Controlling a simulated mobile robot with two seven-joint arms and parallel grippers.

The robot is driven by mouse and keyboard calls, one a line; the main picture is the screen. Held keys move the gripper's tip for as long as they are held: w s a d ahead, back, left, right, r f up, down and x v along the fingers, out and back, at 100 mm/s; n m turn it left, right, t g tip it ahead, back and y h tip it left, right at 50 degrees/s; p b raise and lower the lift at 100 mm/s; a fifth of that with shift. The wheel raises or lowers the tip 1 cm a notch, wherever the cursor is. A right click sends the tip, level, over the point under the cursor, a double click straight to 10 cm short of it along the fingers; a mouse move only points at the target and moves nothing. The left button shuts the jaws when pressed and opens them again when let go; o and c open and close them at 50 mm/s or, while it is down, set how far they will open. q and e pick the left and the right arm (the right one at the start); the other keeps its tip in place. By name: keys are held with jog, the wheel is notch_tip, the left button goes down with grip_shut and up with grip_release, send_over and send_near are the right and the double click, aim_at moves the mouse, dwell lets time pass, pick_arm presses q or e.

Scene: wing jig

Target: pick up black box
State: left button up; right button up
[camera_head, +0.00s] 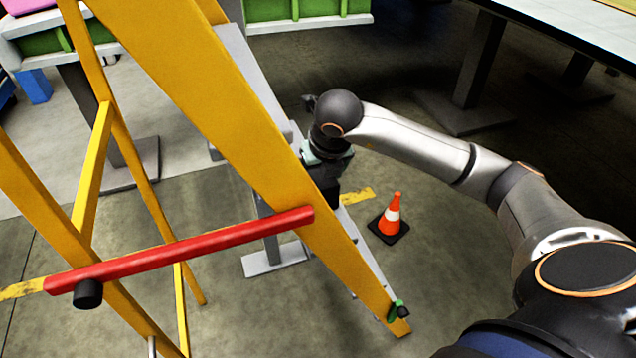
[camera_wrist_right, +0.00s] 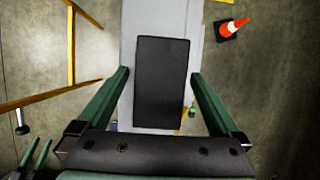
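The black box (camera_wrist_right: 162,82) is a flat, dark rectangle on a pale grey surface (camera_wrist_right: 135,20) in the right wrist view. My right gripper (camera_wrist_right: 158,76) is open, with one green finger on each side of the box and a gap to both. The fingers do not touch the box. In the head view my right gripper (camera_head: 328,172) points down beside the yellow beam, which partly hides it. I cannot make out the box for sure there. My left gripper (camera_wrist_right: 41,141) shows small at the lower left of the wrist view, its two green fingers apart and empty.
A yellow frame (camera_head: 220,105) with a red bar (camera_head: 180,250) stands close to my right gripper's left. An orange cone (camera_head: 391,215) stands on the floor to the right. A table (camera_head: 570,25) is at the back right. Open floor lies around the cone.

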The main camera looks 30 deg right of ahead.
grip_shut()
dwell(0.6)
